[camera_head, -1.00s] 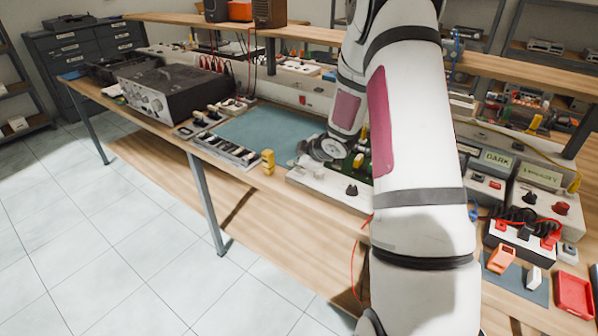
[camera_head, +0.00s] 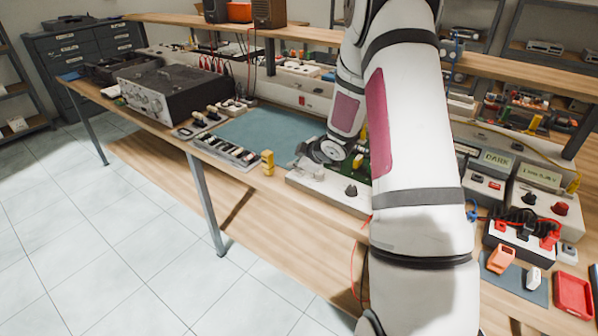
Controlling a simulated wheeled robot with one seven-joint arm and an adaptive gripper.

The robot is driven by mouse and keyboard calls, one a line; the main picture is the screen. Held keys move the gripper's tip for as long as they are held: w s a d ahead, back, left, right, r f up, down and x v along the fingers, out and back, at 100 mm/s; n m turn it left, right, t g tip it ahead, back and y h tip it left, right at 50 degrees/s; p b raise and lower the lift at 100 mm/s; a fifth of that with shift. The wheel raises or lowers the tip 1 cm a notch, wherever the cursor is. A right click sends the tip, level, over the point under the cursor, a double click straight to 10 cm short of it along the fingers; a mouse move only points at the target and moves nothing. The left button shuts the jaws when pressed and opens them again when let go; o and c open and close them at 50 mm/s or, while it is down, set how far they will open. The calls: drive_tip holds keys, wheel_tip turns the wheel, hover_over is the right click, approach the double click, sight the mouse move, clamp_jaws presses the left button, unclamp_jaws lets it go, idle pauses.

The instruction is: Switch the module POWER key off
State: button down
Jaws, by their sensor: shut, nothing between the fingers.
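A low white module (camera_head: 328,191) with a green circuit board (camera_head: 350,167) and a dark knob (camera_head: 351,190) lies at the front edge of the bench. My arm comes down over it from the upper right. My gripper (camera_head: 316,173) is small and partly hidden under my wrist, low over the left part of the module. It looks shut and empty. I cannot make out a key marked POWER, and I cannot tell whether the gripper touches the module.
A blue-green mat (camera_head: 262,132) lies left of the module, with a yellow block (camera_head: 267,162) and a strip of parts (camera_head: 226,151) at the front edge. A black amplifier (camera_head: 165,92) stands farther left.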

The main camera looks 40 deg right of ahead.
sight(297, 173)
drive_tip(key=shift+r, duration=0.25)
wheel_tip(297, 173, up, 6)
drive_tip(key=p, duration=0.5)
drive_tip(key=shift+s+f+p, duration=0.1)
drive_tip(key=shift+p, duration=0.25)
idle(0.4)
